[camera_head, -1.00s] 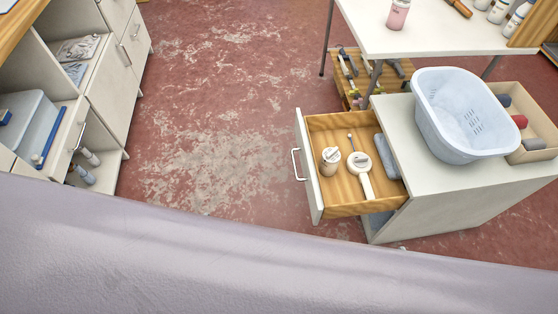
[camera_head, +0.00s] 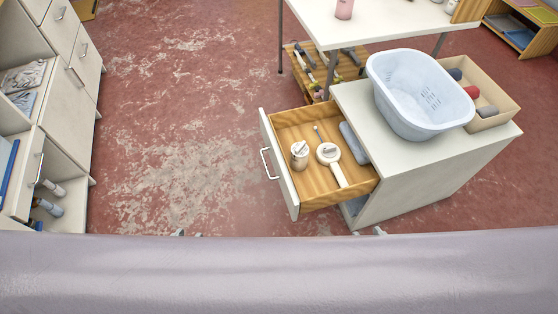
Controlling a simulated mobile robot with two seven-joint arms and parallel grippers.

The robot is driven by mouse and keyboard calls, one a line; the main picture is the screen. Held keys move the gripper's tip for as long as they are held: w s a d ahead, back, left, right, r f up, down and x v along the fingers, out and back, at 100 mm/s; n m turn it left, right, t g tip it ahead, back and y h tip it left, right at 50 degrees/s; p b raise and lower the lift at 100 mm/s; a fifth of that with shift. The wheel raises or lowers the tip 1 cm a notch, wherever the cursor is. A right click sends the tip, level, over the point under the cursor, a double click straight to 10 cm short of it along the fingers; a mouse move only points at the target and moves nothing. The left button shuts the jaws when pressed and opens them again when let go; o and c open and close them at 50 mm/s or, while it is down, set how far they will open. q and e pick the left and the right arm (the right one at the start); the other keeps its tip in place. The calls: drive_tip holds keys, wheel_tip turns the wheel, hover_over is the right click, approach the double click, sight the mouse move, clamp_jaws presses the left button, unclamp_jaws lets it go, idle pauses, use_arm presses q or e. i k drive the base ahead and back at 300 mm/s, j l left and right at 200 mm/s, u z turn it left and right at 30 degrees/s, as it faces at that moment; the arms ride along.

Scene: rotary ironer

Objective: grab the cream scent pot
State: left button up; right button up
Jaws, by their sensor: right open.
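The cream pot (camera_head: 299,158), a small round jar with a lighter top, stands upright in the open wooden drawer (camera_head: 318,193), near its front left. A round cream-white item with a handle (camera_head: 328,153) lies just right of it. The tips of my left gripper (camera_head: 188,233) barely show above the pale lavender surface, well left of and nearer than the drawer. The tips of my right gripper (camera_head: 368,232) show at the same edge, below the cabinet, apart from the pot and open. The rest of both grippers is hidden.
The drawer juts left from a white cabinet (camera_head: 370,205), its handle (camera_head: 267,163) facing left. A grey item (camera_head: 354,143) lies along its right side. A pale blue basket (camera_head: 422,100) and a beige box (camera_head: 500,113) stand on top. The lavender surface (camera_head: 280,272) spans the foreground. Open red floor (camera_head: 180,130) lies left.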

sight(298, 165)
drive_tip(key=l+u, duration=0.15)
drive_tip(key=l, duration=0.45)
drive_tip(key=l+u, duration=0.15)
drive_tip(key=l, duration=0.45)
drive_tip(key=k+l+u, duration=0.1)
drive_tip(key=l, duration=0.45)
drive_tip(key=k+l+u, duration=0.15)
drive_tip(key=l, duration=0.45)
drive_tip(key=i+l+u, duration=0.1)
drive_tip(key=i, duration=0.35)
